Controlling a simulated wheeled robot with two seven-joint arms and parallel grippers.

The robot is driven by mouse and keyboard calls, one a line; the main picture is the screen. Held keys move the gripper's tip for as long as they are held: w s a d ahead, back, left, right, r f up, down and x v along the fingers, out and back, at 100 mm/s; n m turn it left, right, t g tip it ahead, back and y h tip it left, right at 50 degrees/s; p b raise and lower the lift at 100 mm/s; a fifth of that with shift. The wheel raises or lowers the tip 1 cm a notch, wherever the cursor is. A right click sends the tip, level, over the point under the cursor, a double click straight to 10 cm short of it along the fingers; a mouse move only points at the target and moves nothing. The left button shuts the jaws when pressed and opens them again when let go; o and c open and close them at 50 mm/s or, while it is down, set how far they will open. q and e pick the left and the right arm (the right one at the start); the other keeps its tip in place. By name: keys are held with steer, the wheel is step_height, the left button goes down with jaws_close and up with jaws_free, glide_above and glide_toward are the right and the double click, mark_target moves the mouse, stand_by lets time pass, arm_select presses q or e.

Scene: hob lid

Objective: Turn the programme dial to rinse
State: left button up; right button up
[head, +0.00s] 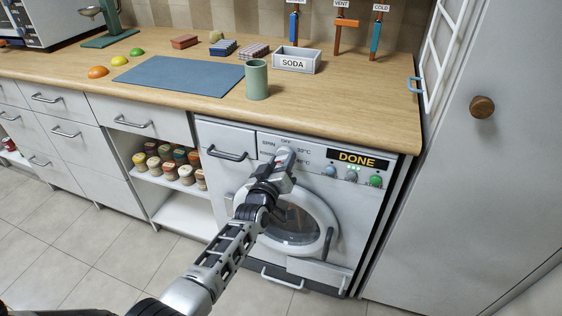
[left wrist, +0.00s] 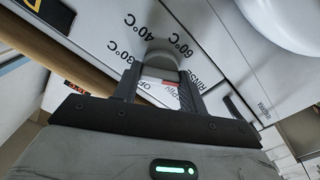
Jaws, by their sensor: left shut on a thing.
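The washing machine (head: 222,179) stands under the worktop. Its display (head: 357,159) reads DONE. My left gripper (head: 284,158) is at the upper front panel and covers most of the programme dial. I cannot tell which label the dial points at. My right gripper is not in view.
Buttons (head: 351,175) sit right of the dial, below the display. On the worktop above are a green cup (head: 257,80), a SODA box (head: 297,61) and a blue mat (head: 178,77). A tall grey door (head: 490,190) stands at right.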

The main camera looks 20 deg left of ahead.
arm_select(q)
steer(key=o, duration=1)
steer(key=shift+s, duration=0.1)
steer(key=s, duration=0.5)
steer(key=s+p, duration=0.1)
steer(key=s, duration=0.4)
steer(key=s+p, duration=0.1)
steer(key=s, duration=0.4)
steer(key=shift+s+a, duration=0.25)
steer(key=shift+s, duration=0.1)
steer(key=s+d+f+m+g+h, duration=0.1)
steer(key=s+m+g, duration=0.1)
steer(key=s, duration=0.3)
steer(key=s+d+f+m+g, duration=0.2)
steer(key=s+m+g, duration=0.1)
steer(key=s, duration=0.3)
steer(key=s+d+f+m+g+h, duration=0.1)
steer(key=s+f+m+g, duration=0.1)
steer(key=s, duration=0.4)
steer(key=shift+s+d+m+h, duration=0.25)
steer(key=shift+d+m+h, duration=0.1)
steer(key=shift+m, duration=0.25)
